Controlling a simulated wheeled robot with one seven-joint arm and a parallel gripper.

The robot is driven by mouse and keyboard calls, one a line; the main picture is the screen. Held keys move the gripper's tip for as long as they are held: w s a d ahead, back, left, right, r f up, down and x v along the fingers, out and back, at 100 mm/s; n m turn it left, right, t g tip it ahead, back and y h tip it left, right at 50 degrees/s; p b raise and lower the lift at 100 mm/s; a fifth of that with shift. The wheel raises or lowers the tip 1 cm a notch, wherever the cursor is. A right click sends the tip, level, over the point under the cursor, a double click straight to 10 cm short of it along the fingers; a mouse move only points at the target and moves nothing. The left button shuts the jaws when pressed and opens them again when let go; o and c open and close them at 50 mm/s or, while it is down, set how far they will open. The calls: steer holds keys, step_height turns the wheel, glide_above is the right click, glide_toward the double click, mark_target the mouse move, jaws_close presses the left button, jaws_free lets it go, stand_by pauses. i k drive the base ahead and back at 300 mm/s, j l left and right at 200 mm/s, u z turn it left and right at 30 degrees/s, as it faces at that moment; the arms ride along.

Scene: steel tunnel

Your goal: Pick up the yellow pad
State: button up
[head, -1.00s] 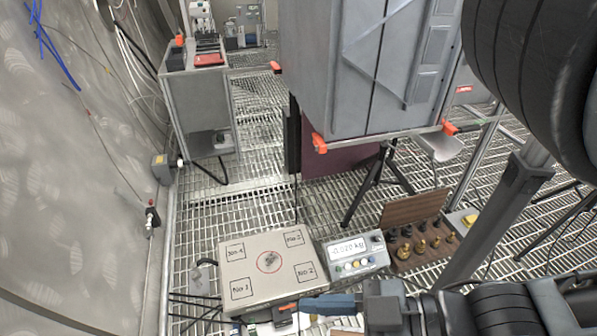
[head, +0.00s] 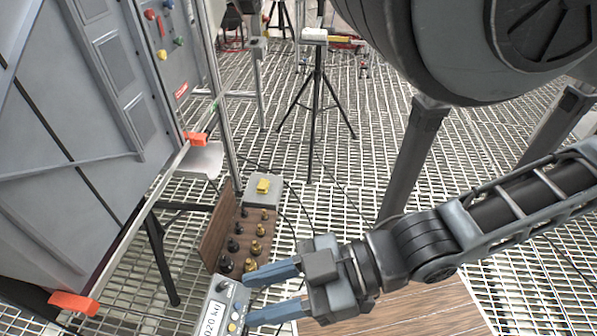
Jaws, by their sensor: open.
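A small yellow piece (head: 263,186) sits on top of a pale grey box (head: 264,197) in the head view, beyond the weight set. It is the clearest yellow thing in view; I cannot tell for certain that it is the yellow pad. My gripper (head: 248,299) is at the lower middle, its two blue fingers apart and pointing left. Nothing shows between them. The fingertips are beside the scale's display unit (head: 219,306) and near the brass weights, nearer to the camera than the yellow piece.
A wooden case (head: 219,232) with several black and brass weights stands between my gripper and the grey box. A large grey cabinet (head: 90,130) fills the left. A tripod (head: 316,105) stands behind on the grating floor. A wooden surface (head: 420,312) lies below my arm.

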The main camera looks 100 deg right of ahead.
mark_target(263, 185)
steer(key=z, duration=2.2)
steer(key=u, duration=1.25)
steer(key=k+l+u, duration=0.2)
steer(key=u, duration=0.2)
steer(key=k+l+u, duration=0.15)
steer(key=u, duration=0.2)
steer(key=k, duration=0.1)
